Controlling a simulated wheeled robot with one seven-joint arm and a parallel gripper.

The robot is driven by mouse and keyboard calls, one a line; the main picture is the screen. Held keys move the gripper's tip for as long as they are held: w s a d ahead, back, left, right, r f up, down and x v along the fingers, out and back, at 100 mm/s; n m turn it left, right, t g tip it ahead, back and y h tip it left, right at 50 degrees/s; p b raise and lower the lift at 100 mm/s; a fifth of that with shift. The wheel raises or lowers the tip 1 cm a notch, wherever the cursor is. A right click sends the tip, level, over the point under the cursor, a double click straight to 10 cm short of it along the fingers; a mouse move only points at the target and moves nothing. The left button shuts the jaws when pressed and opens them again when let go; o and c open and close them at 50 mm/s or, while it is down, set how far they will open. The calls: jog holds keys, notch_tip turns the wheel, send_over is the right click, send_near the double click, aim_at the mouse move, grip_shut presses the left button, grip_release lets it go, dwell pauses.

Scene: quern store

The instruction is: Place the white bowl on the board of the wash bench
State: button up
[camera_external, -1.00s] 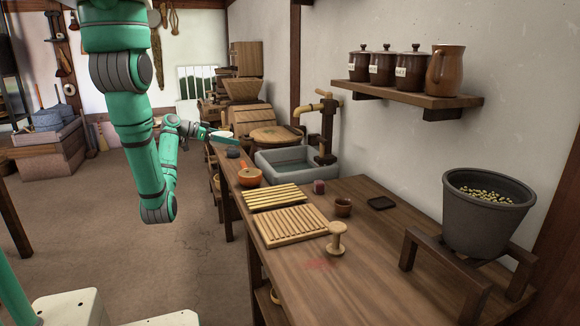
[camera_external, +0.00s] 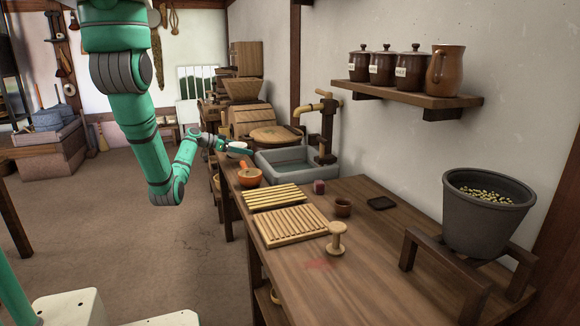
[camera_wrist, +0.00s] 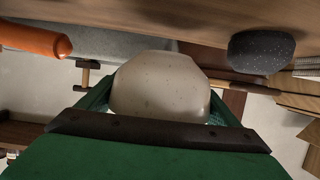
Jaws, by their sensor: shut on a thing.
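The white bowl (camera_external: 237,145) is in my gripper (camera_external: 245,151), at the far end of the bench in the external view. In the wrist view the bowl (camera_wrist: 160,84) looks cream with dark specks and sits between the two green fingers, which are shut on it. The wash bench (camera_external: 370,255) is a long wooden bench. Two slatted boards lie on it: a smaller one (camera_external: 274,197) and a larger one (camera_external: 291,226), both nearer the camera than my gripper. I cannot tell whether the bowl touches the bench.
A stone basin (camera_external: 300,172) with a tap is to the right. A wooden stamp (camera_external: 337,238) stands beside the larger board.

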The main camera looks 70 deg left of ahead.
jog(key=shift+w+a+f, duration=0.15)
jog(key=shift+a+f, duration=0.05)
jog(key=shift+f, duration=1.7)
jog(key=shift+w+f, duration=0.1)
jog(key=shift+f, duration=0.1)
jog(key=o, duration=1.2)
jog(key=shift+r, duration=0.1)
jog(key=shift+s+r, duration=0.15)
jog(key=shift+s, duration=0.1)
jog(key=v, duration=1.1)
jog(key=shift+s+r, duration=0.1)
jog(key=shift+s, duration=0.2)
